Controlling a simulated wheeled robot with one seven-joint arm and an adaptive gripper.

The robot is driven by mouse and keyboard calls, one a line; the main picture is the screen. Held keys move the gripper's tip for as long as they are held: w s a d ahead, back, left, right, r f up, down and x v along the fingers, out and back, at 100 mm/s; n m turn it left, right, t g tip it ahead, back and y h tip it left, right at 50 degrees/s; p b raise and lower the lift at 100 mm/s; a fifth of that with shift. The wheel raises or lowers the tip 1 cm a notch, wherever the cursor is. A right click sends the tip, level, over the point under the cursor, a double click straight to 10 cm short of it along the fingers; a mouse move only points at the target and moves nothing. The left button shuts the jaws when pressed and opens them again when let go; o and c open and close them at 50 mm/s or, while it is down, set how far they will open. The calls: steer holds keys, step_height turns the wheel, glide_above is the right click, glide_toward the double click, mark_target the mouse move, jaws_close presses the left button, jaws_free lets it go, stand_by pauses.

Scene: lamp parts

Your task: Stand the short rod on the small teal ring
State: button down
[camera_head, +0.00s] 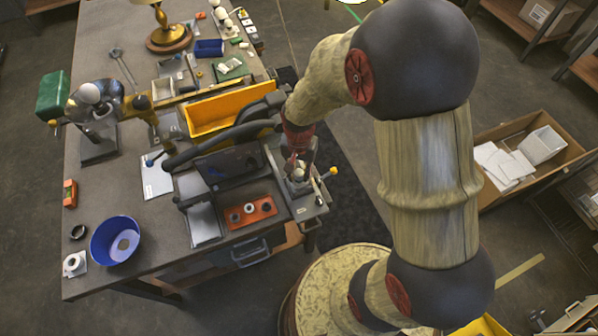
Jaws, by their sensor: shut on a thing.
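My gripper (297,170) points down at the right edge of the workbench, over the grey metal vise-like fixture there. It is shut on a small piece that is mostly hidden by the fingers; it looks like the short rod, but it is too small to be sure. I cannot make out the small teal ring in this view. An orange-red tray (267,216) with several small round parts sits on the bench just left of and below my gripper.
A yellow bin (215,116) and a dark machine (228,163) stand left of my gripper. A blue bowl (100,243) is at the bench's lower left. A brass lamp base (169,42) is at the back. A cardboard box (560,160) lies right.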

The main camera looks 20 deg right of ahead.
steer(key=shift+f, duration=0.45)
stand_by(0.5)
steer(key=c, duration=1.5)
jaws_free()
step_height(320, 180, up, 12)
